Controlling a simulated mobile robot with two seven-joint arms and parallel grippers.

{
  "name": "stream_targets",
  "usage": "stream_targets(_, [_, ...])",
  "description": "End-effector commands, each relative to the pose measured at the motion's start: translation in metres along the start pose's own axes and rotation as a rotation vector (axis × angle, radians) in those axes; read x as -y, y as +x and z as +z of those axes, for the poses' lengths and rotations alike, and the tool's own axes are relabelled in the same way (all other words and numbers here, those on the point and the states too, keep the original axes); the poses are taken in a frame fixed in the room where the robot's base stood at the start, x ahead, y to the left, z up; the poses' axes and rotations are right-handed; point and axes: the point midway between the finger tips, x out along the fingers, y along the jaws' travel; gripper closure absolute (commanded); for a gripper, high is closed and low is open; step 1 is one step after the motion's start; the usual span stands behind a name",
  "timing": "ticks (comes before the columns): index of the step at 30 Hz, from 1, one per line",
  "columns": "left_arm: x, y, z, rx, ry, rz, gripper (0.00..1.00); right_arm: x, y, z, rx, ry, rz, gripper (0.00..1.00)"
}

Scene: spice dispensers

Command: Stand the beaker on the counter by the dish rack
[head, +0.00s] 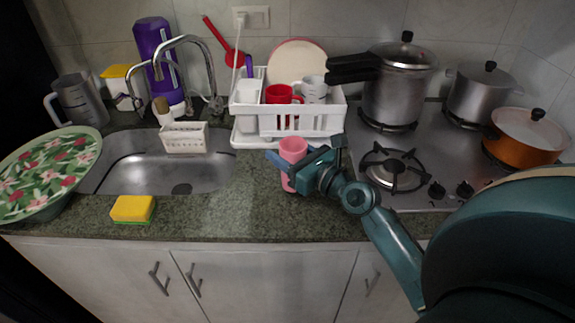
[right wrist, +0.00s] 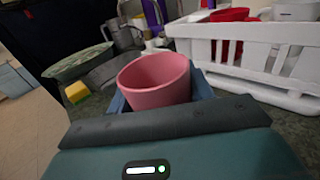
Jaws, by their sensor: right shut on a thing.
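The pink beaker (head: 293,149) is upright just in front of the dish rack (head: 300,124), over the counter (head: 240,200). My right gripper (head: 284,163) is shut on the beaker, with blue fingers on either side of it. In the right wrist view the beaker (right wrist: 155,82) sits between the fingers, its open mouth facing up and empty as far as I see. Its base is partly hidden by the gripper, and I cannot tell whether it touches the counter. The white rack also shows in the right wrist view (right wrist: 270,45). My left gripper is not in view.
The rack holds a red mug (head: 280,94) and other cups. The stove (head: 400,185) with pots is to the right. The sink (head: 150,172) and a yellow sponge (head: 133,208) are to the left. Counter between sponge and gripper is clear.

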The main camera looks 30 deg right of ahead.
Motion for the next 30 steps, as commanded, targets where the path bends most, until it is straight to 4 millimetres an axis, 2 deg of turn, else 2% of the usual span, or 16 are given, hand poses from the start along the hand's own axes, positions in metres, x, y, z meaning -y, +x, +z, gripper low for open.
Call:
stream_targets(1, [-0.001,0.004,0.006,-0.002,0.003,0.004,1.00,0.000,0.000,-0.013,-0.003,-0.002,0.002,0.78])
stream_targets(4, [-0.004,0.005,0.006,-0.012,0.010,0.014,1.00,0.000,0.000,-0.024,-0.002,-0.002,0.002,0.78])
stream_targets(17, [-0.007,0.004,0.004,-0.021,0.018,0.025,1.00,0.000,0.000,-0.029,0.000,0.000,0.000,0.78])
stream_targets(18, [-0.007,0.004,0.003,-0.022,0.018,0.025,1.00,0.000,0.000,-0.030,0.000,0.000,0.000,0.48])
stream_targets(26, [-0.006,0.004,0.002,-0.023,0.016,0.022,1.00,0.000,0.000,-0.029,-0.001,0.000,0.000,0.27])
stream_targets(30, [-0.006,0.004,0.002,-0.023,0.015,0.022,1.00,0.000,0.000,-0.029,-0.001,0.000,0.000,0.27])
